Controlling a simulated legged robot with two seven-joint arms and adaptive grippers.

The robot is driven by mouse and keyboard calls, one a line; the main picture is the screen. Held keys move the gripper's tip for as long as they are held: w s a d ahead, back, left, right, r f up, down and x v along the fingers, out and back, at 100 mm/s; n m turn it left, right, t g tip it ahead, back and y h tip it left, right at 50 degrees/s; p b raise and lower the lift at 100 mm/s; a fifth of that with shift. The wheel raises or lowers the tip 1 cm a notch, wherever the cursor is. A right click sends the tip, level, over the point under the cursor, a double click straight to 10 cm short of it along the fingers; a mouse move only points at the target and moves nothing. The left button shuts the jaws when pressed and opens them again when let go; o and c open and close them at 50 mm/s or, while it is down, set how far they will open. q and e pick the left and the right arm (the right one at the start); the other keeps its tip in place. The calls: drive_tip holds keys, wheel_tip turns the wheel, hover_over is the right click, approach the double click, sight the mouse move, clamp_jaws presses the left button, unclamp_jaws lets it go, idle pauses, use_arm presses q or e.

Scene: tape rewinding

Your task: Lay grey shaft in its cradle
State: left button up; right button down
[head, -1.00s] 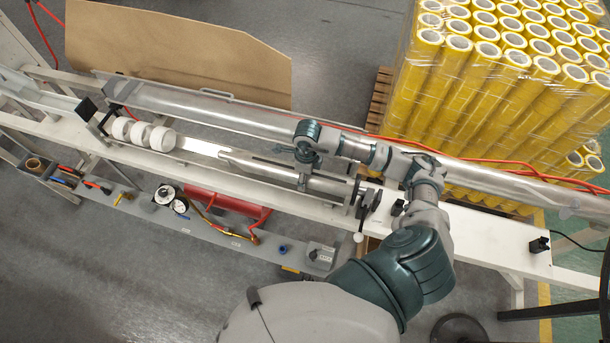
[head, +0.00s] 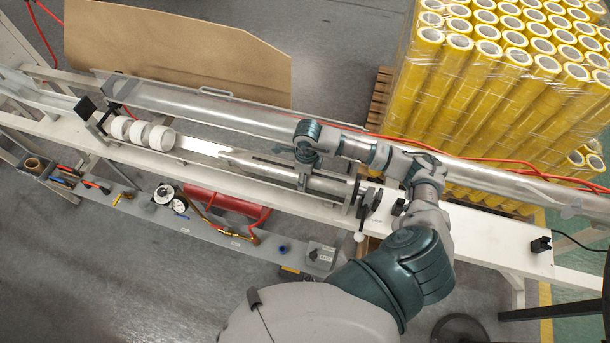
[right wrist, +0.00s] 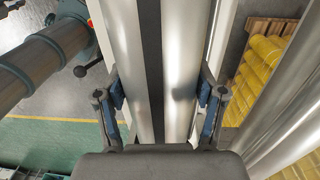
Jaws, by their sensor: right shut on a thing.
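The grey shaft (head: 262,167) lies along the white bench, with white rolls at its left and a black end fitting at its right. My right gripper (head: 303,180) is over the shaft's right part. In the right wrist view the shaft (right wrist: 182,60) runs between the two fingers of my right gripper (right wrist: 160,100), with a dark slot along its middle. The fingers press on its two sides. The cradle cannot be clearly told apart at the shaft's ends. My left gripper does not show.
White rolls (head: 140,132) sit at the left end. A long metal tube (head: 215,108) runs behind the shaft. A tool shelf (head: 150,212) with gauges and hoses is in front. Yellow rolls (head: 500,90) are stacked at back right. A brown board (head: 180,55) stands behind.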

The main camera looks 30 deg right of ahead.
idle(0.3)
drive_tip(key=shift+c, duration=0.2)
unclamp_jaws()
drive_tip(key=shift+s, duration=0.1)
